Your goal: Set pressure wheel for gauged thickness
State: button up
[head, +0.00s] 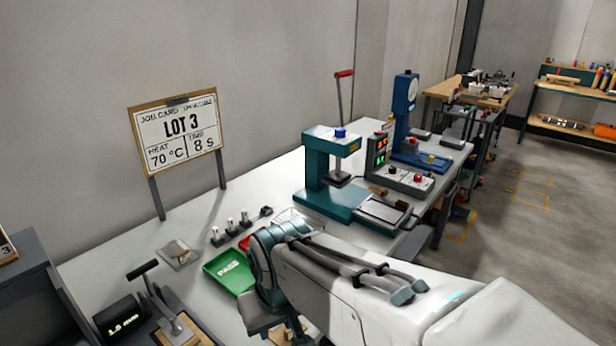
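A teal heat press (328,172) stands on the white bench, with a blue knob (340,132) on top that looks like the pressure wheel. Its scale or setting cannot be read. A dark gauge display (122,320) at the lower left shows what reads as 1.5 mm, beside a lever-handled fixture (160,300). My arm reaches in from the lower right, and my gripper (268,322) points down at the near bench edge, well short of the press. Its fingers are mostly hidden, so its opening and any held thing cannot be made out.
A job card (178,135) reads LOT 3, heat 70 °C, time 8 s. A green PASS tray (230,270), partly behind my arm, and a red tray (250,241) lie mid-bench. A controller (380,150) with red and green digits and a blue stand (406,115) stand beyond the press.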

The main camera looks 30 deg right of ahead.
aim_at(340, 132)
jog(key=u, duration=0.05)
jog(key=k, duration=1.15)
jog(key=z, duration=1.3)
jog(key=i, duration=0.85)
jog(key=z, duration=0.6)
jog(key=i, duration=1.1)
jog(key=u, duration=1.15)
jog(key=i, duration=0.7)
jog(key=u, duration=0.8)
